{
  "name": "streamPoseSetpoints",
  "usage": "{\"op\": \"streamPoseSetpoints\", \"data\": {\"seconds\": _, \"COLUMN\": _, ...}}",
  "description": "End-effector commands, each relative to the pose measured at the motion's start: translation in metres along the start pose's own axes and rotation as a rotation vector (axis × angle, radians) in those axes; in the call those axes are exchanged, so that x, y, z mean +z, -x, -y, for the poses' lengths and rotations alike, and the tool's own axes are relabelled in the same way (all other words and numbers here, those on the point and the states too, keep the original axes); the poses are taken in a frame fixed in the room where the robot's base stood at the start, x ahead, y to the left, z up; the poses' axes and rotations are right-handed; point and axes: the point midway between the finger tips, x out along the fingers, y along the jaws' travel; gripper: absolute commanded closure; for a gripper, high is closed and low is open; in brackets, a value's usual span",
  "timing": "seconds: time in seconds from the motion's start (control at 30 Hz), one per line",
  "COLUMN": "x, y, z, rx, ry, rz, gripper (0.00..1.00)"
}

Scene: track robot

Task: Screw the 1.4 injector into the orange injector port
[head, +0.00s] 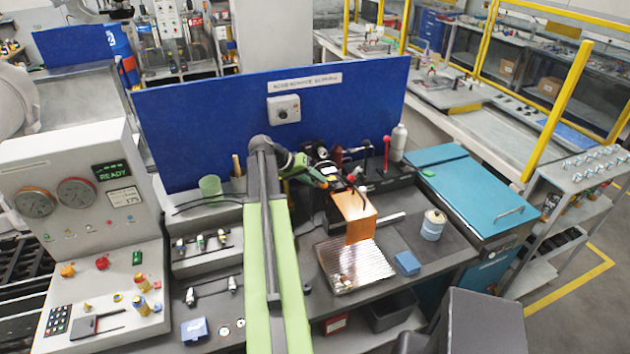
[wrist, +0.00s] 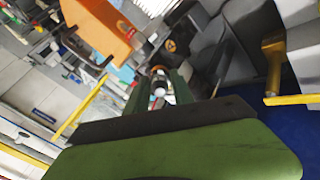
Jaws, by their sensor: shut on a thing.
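My gripper (head: 320,180) is at the far side of the bench, left of and slightly above an orange block (head: 357,213). In the wrist view my gripper (wrist: 158,88) is shut on a small injector (wrist: 159,91) with a pale round end. Its label cannot be read. The orange block (wrist: 100,27) also shows at the upper left of the wrist view, apart from the held injector. I cannot tell whether this block carries the orange injector port; no port opening is clear.
A blue panel (head: 200,115) stands behind the bench. A foil-covered tray (head: 352,268), a blue block (head: 407,263) and a pale canister (head: 432,225) are at the front right. A red-knobbed lever (head: 387,150) stands behind the orange block. Small parts sit in a rack (head: 205,262) at left.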

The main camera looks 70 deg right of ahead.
Motion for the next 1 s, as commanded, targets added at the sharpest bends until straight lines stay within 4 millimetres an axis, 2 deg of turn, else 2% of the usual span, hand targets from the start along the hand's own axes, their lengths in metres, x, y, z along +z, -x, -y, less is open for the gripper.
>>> {"op": "streamPoseSetpoints", "data": {"seconds": 0.1, "x": 0.0003, "y": -0.0004, "z": 0.0000, "rx": 0.000, "ry": -0.231, "rz": 0.001, "gripper": 1.00}}
{"op": "streamPoseSetpoints", "data": {"seconds": 0.23, "x": 0.0002, "y": -0.0005, "z": -0.0001, "rx": 0.000, "ry": -0.420, "rz": 0.001, "gripper": 1.00}}
{"op": "streamPoseSetpoints", "data": {"seconds": 0.57, "x": 0.0001, "y": -0.0006, "z": -0.0001, "rx": 0.000, "ry": -0.475, "rz": 0.001, "gripper": 1.00}}
{"op": "streamPoseSetpoints", "data": {"seconds": 0.63, "x": 0.0001, "y": -0.0006, "z": -0.0001, "rx": 0.000, "ry": -0.529, "rz": 0.001, "gripper": 1.00}}
{"op": "streamPoseSetpoints", "data": {"seconds": 1.0, "x": 0.0001, "y": -0.0012, "z": 0.0000, "rx": 0.001, "ry": -1.262, "rz": 0.001, "gripper": 1.00}}
